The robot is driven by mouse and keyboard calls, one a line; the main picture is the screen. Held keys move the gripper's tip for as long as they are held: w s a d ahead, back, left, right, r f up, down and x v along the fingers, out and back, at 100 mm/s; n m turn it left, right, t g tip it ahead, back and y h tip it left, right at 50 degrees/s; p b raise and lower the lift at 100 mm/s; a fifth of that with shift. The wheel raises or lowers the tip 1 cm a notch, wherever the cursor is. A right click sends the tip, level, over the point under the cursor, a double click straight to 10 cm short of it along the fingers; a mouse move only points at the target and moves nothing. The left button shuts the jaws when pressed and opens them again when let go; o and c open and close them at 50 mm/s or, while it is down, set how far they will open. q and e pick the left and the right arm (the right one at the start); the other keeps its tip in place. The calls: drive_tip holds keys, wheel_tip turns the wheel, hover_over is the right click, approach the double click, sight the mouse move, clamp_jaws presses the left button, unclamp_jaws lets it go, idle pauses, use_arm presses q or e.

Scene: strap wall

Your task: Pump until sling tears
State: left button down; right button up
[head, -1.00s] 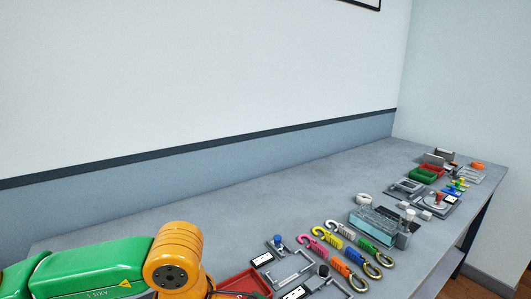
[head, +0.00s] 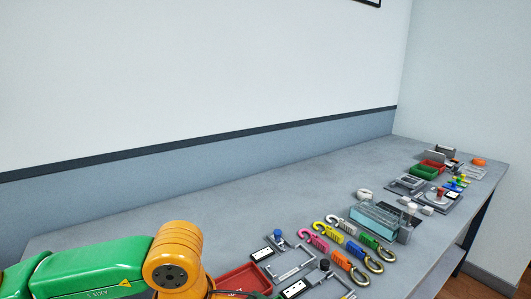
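No sling and no pump can be made out for certain in the head view. My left arm comes in from the lower left in green and orange, and its gripper is out of the picture. My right gripper is not in view either. Two grey metal fixtures stand at the front of the bench, one with a blue knob (head: 277,234) and one with a black knob (head: 324,265). Several coloured hooks lie beside them, among them a pink hook (head: 314,240) and a yellow hook (head: 328,229). What any of these belongs to is too small to tell.
A grey bench (head: 200,215) runs along the wall, bare at its back left. A red tray (head: 243,279) lies beside my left arm. A clear bluish box (head: 373,218) stands past the hooks. Green (head: 423,172) and red (head: 433,164) bins and small devices crowd the far end.

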use_arm(q)
drive_tip(key=shift+f+b, duration=0.5)
drive_tip(key=shift+f, duration=0.15)
drive_tip(key=shift+r, duration=0.1)
drive_tip(key=shift+r+p, duration=0.75)
drive_tip(key=shift+r, duration=0.25)
drive_tip(key=shift+f, duration=0.1)
idle(0.5)
